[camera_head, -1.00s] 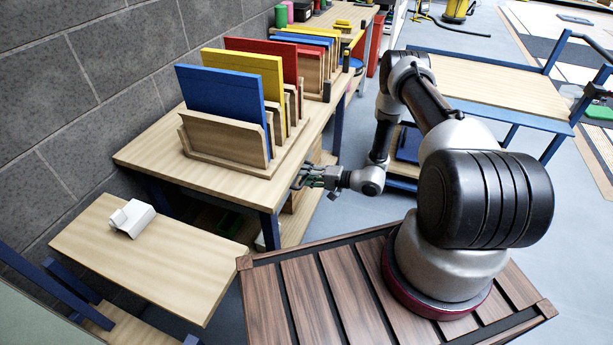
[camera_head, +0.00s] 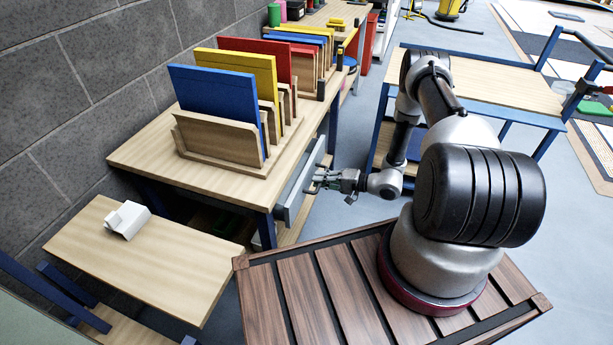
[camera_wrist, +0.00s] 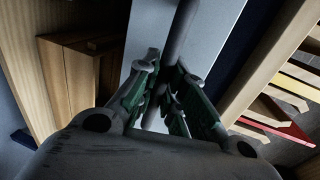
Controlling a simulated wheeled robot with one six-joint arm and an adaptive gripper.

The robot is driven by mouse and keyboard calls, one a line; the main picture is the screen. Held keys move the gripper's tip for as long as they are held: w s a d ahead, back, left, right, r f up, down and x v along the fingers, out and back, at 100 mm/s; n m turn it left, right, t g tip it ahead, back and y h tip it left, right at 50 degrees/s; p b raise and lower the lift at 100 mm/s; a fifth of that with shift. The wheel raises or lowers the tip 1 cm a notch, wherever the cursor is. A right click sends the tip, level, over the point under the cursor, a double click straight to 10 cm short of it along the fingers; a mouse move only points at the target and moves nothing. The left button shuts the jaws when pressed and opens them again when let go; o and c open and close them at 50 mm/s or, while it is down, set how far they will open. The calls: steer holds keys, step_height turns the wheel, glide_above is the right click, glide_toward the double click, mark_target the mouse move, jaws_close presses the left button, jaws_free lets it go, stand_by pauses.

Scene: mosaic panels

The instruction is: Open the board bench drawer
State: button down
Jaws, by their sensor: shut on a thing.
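The board bench (camera_head: 130,157) stands against the wall at the left. Its grey drawer front (camera_head: 298,196) stands out from the bench's right side, so the drawer is partly open. My gripper (camera_head: 318,183) is at the drawer front. In the wrist view my gripper (camera_wrist: 164,95) has its green-padded fingers closed around a grey bar handle (camera_wrist: 181,35). The grey drawer front (camera_wrist: 222,40) lies behind the handle. The inside of the drawer is hidden in both views.
A wooden rack (camera_head: 215,140) of blue, yellow and red boards stands on the bench. A lower table (camera_head: 165,262) with a small white block (camera_head: 128,219) is at the front left. A blue-framed table (camera_head: 490,88) stands behind my arm. Grey floor is clear between them.

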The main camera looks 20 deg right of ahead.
steer(key=f+v, duration=0.2)
steer(key=v, duration=0.8)
steer(key=f+v, duration=0.2)
steer(key=v, duration=0.9)
steer(key=shift+s+d+f, duration=0.25)
steer(key=shift+d, duration=0.2)
steer(key=c, duration=1.5)
jaws_free()
steer(key=v, duration=1.2)
